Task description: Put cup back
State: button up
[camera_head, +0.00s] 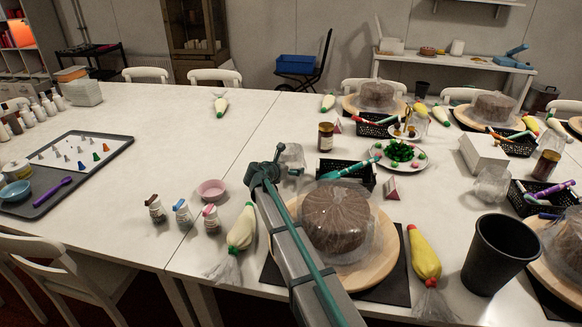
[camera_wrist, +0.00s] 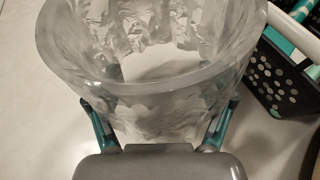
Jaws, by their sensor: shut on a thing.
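A clear see-through cup (camera_wrist: 150,60) fills most of the wrist view, its wide rim nearest the camera. Something whitish and crumpled-looking shows in or through it; I cannot tell which. My gripper (camera_wrist: 160,128) is shut on the cup, with one teal finger on each side. In the head view the cup (camera_head: 292,157) shows just beyond my gripper (camera_head: 268,172), partly hidden by it. It is left of a black basket. I cannot tell whether its base touches the table. Another clear cup (camera_head: 491,186) stands farther right on the table.
The black perforated basket (camera_wrist: 285,75) is close on the right. A brown jar (camera_head: 326,137) stands behind the cup, and a plate of green pieces (camera_head: 400,154) is to the right. A wrapped cake (camera_head: 335,220) is nearer. A pink bowl (camera_head: 211,190) is left; the table beyond is largely clear.

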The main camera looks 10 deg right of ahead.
jog(key=shift+f, duration=0.2)
jog(key=o, duration=1.7)
jog(key=shift+c, duration=0.2)
jog(key=shift+r, duration=0.1)
jog(key=shift+r, duration=0.25)
jog(key=v, duration=1.2)
jog(key=shift+r, duration=0.3)
